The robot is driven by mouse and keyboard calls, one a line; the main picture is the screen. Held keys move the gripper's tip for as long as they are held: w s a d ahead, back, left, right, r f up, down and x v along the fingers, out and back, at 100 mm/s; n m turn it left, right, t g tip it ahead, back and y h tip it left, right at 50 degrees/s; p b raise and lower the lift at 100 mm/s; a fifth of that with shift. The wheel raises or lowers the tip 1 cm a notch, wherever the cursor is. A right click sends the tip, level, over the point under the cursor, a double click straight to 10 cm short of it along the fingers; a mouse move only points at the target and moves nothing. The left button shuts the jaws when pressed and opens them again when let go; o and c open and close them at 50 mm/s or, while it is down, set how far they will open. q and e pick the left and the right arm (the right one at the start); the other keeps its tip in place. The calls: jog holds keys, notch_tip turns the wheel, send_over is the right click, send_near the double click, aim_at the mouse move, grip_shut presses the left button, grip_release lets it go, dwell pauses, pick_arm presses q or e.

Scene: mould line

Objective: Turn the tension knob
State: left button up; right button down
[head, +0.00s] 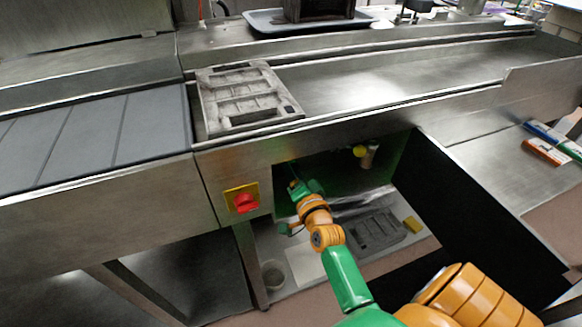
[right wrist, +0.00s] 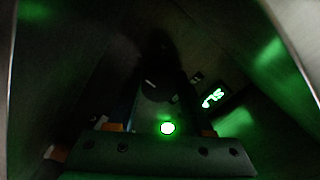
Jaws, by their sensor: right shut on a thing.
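The tension knob (right wrist: 157,88) is a dark round knob with a short white mark, dimly lit in the right wrist view. My right gripper (right wrist: 163,104) has its fingers on either side of it and is shut on it. In the head view my right gripper (head: 293,177) reaches into the dark open compartment under the line, and the knob is hidden there. A bright green light (right wrist: 167,128) and a small green lit display (right wrist: 212,98) show near the knob. My left gripper is in neither view.
An open black door (head: 490,205) stands right of my arm. A red switch (head: 244,201) on a yellow plate is left of the opening. A grey mould (head: 374,231) and a yellow block (head: 412,224) lie low inside. Another mould (head: 246,96) sits above on the line.

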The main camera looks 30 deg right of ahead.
jog(key=shift+c, duration=1.5)
grip_release()
jog(key=shift+w, duration=0.1)
jog(key=v, duration=0.7)
jog(key=shift+f, duration=0.1)
